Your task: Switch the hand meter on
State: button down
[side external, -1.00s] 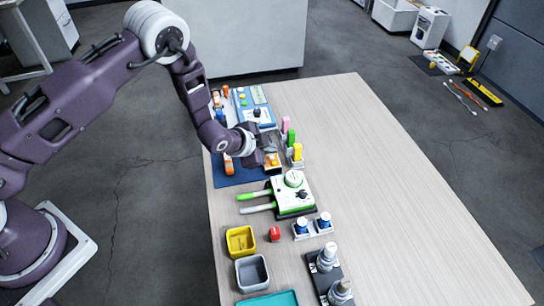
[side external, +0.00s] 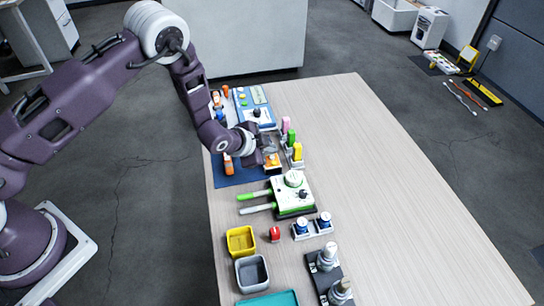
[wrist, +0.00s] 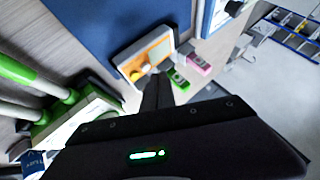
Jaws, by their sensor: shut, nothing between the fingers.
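A small orange-faced device in a pale frame, which I take to be the hand meter (side external: 272,161), lies at the right edge of the blue mat. In the wrist view the same device (wrist: 157,50) shows just beyond my fingertips, with a pale round part on its face. My gripper (side external: 263,146) is low over the device's far end in the side view; its fingers also show in the wrist view (wrist: 157,90), together and empty. I cannot tell whether they touch the device. The switch position cannot be made out.
A blue panel (side external: 262,116) lies behind. The table's right side is clear.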

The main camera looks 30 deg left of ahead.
aim_at(270, 160)
jog(key=shift+f, duration=0.15)
jog(key=shift+f, duration=0.3)
jog(key=shift+f, duration=0.35)
dwell(0.8)
jog(key=shift+r, duration=0.8)
jog(key=shift+r, duration=2.55)
